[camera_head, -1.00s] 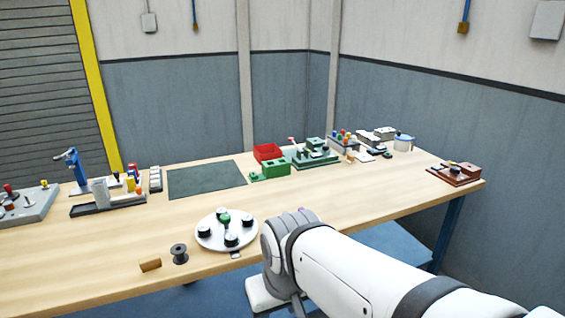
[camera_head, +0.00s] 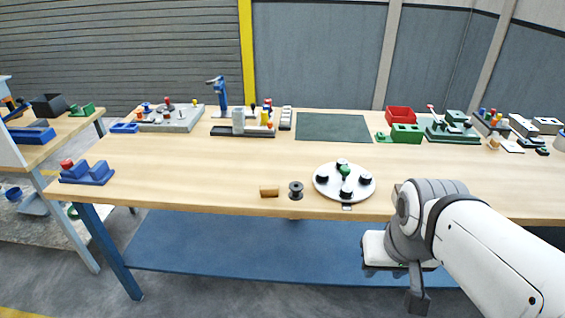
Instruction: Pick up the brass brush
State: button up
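I cannot pick out a brass brush for certain at this size. A small tan-brown cylinder (camera_head: 269,190) lies near the front edge of the workbench (camera_head: 200,185), left of a dark spool (camera_head: 296,190). My arm comes in from the lower right. My gripper (camera_head: 416,300) hangs low in front of the bench edge, below the tabletop and apart from the things on it. Its fingers are too unclear to tell open from shut.
A white round plate (camera_head: 328,193) with black knobs stands right of the spool. A dark green mat (camera_head: 333,127), red bin (camera_head: 400,116) and green block (camera_head: 407,133) are behind. A grey fixture (camera_head: 172,121) stands back left. A second bench (camera_head: 60,140) is far left. The left-middle tabletop is clear.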

aim_at(273, 190)
jog(key=z, duration=3.15)
jog(key=k, duration=1.4)
jog(key=u, duration=2.05)
jog(key=i, duration=0.65)
